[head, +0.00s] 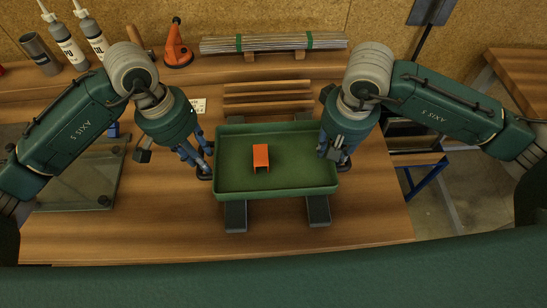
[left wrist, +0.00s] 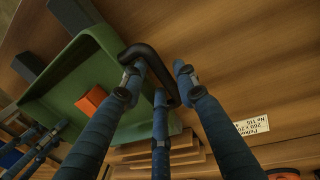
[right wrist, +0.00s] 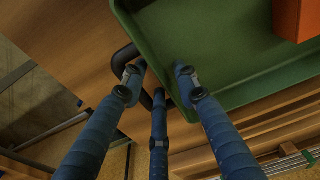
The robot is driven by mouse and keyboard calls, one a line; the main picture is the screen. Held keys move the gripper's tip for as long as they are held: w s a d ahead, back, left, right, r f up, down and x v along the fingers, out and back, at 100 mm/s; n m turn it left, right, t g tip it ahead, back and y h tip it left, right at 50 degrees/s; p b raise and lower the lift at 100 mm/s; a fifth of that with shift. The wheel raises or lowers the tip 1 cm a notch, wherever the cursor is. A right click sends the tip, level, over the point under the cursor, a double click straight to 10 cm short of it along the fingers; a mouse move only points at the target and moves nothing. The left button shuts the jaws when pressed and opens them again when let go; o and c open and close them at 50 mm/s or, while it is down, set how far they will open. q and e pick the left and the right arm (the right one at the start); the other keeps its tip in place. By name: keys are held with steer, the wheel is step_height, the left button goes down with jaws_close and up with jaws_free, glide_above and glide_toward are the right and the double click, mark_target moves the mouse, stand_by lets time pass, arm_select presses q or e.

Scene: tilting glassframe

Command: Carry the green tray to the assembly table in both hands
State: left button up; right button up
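The green tray (head: 235,188) rests on two dark supports on the wooden bench, with an orange bracket-shaped block (head: 261,156) inside it. My left gripper (head: 202,162) is at the tray's left end. In the left wrist view its fingers (left wrist: 158,82) stand apart around the black tray handle (left wrist: 143,52). My right gripper (head: 336,157) is at the tray's right end. In the right wrist view its fingers (right wrist: 158,80) are also apart, around the other black handle (right wrist: 125,56). The right handle is mostly hidden in the head view.
Stacked wooden strips (head: 266,87) lie behind the tray, with a bundle of metal rods (head: 272,43) further back. A glass panel (head: 80,180) is on the left. The bench front is clear.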

arm_select(q)
steer(key=shift+f, duration=0.15)
arm_select(e)
steer(key=shift+f, duration=0.15)
arm_select(q)
steer(key=shift+c, duration=0.2)
arm_select(e)
steer(key=shift+c, duration=0.2)
arm_select(q)
jaws_close()
arm_select(e)
jaws_close()
